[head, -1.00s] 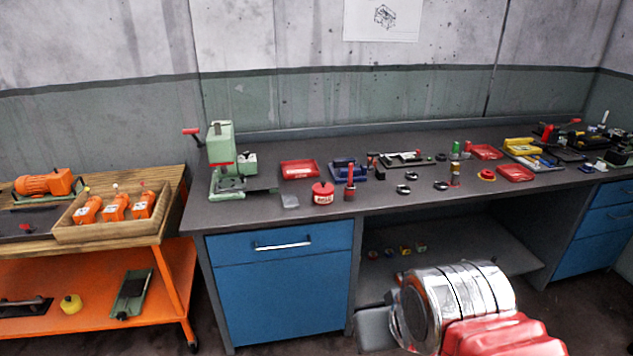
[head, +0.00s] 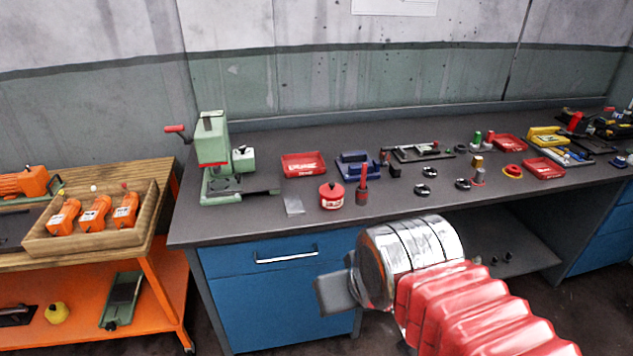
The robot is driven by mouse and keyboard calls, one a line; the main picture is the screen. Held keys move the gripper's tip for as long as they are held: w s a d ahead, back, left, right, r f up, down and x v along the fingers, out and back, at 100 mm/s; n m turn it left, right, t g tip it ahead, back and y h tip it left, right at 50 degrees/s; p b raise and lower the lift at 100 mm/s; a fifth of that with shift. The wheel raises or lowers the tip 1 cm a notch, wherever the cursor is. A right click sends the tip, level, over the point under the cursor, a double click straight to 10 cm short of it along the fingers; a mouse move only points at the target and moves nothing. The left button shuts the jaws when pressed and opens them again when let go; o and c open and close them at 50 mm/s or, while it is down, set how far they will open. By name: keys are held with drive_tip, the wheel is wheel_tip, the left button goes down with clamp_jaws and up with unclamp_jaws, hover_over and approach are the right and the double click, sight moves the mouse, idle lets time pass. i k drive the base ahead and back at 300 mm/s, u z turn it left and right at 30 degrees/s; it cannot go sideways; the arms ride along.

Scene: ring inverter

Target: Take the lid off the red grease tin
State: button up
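The red grease tin (head: 332,196) stands upright on the dark workbench near its front edge, with its red lid on and a small knob on top. A pale label shows on its side. My arm, with a silver wrist and red bellows, reaches in from the lower right. My gripper (head: 328,295) shows as a grey block in front of the blue drawer, below and apart from the tin. Its fingers cannot be made out, so I cannot tell if it is open.
A red-handled tool (head: 363,188) stands right beside the tin. A clear flat piece (head: 293,205) lies to its left. A red tray (head: 303,165) and a blue vise-like fixture (head: 357,166) are behind. A green press (head: 222,160) stands at the left. The bench's front edge lies between gripper and tin.

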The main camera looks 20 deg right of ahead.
sight(331, 190)
drive_tip(key=u, duration=0.2)
drive_tip(key=i, duration=1.15)
drive_tip(key=u, duration=0.2)
